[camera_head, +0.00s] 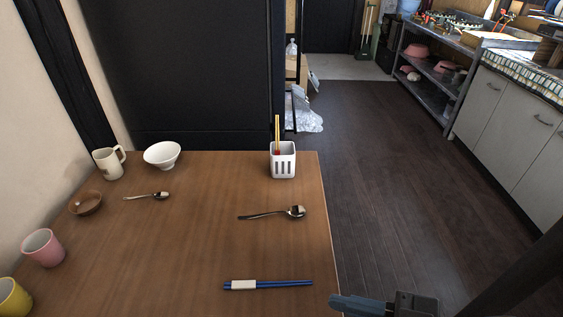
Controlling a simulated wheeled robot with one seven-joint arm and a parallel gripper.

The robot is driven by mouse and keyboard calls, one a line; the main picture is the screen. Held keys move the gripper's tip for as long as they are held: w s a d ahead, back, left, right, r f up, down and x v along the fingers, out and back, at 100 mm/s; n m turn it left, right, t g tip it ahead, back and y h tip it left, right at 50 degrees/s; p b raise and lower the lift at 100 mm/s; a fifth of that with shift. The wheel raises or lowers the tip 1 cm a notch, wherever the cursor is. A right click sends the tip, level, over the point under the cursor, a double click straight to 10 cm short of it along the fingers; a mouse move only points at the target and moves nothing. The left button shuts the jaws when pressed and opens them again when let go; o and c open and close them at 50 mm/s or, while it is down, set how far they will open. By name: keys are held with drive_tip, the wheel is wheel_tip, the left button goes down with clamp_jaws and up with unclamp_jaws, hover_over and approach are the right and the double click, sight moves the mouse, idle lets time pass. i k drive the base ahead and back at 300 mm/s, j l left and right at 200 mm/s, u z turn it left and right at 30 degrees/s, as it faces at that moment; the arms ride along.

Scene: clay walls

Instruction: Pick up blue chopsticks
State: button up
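The blue chopsticks (287,283) lie side by side near the front right of the wooden table (190,225), with a white band around their left part. They run roughly left to right, and their right ends are close to the table's right edge. Part of my gripper (362,305) shows at the bottom edge of the picture, right of the chopsticks and apart from them. The frame cuts it off, and I cannot tell whether its fingers are open or shut.
Spoons (272,213) (148,196) lie farther back. A white holder (283,161) stands at the back right. A white bowl (162,154), beige mug (108,163), brown bowl (87,203), pink cup (43,247) and yellow cup (13,297) line the left side. Dark floor (380,190) lies open to the right.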

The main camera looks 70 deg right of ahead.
sight(238, 284)
drive_tip(key=k+l+u, duration=0.25)
drive_tip(key=k, duration=0.25)
drive_tip(key=k+l+u, duration=0.2)
drive_tip(key=k, duration=0.3)
drive_tip(key=k+l+u, duration=0.25)
drive_tip(key=k, duration=0.3)
drive_tip(key=j, duration=0.1)
